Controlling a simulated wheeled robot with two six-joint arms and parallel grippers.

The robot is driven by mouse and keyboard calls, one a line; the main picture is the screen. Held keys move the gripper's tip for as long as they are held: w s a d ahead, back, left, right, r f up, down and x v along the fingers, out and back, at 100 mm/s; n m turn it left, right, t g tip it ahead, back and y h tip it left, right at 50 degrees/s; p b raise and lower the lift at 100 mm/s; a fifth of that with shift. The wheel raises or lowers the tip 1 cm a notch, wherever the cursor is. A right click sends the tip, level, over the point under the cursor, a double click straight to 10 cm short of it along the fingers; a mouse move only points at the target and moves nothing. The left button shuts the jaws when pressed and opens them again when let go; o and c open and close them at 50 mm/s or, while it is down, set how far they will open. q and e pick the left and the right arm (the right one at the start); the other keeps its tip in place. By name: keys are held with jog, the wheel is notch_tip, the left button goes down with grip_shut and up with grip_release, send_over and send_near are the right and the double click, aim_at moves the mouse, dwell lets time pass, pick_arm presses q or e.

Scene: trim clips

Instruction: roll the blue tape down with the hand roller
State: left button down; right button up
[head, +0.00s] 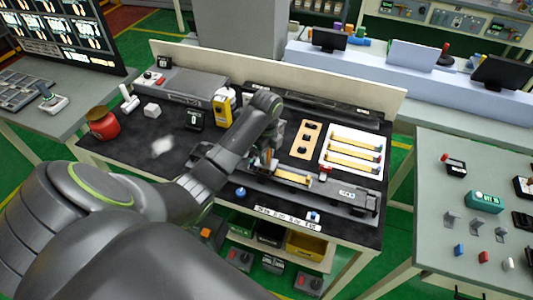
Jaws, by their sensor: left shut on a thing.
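My left gripper (264,164) reaches in from the left and is low over the near-middle of the bench, at the left end of a long dark fixture (335,197). It is shut on a small orange-brown piece, seemingly the handle of the hand roller (266,154); the arm and fingers hide most of it. A yellow trim strip (293,177) lies in the fixture just right of the gripper. I cannot make out the blue tape; it may be hidden or too small. My right gripper is not in view.
A white tray (328,165) with several yellow strips and a tan block with dark holes (305,139) lie behind the fixture. A yellow device (223,107), a grey box (180,86) and a red pot (103,123) stand at left. The black mat is clear at front left.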

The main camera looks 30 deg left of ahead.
pick_arm(q)
jog(key=shift+s+d+f, duration=0.1)
jog(key=shift+f, duration=0.15)
dwell(0.8)
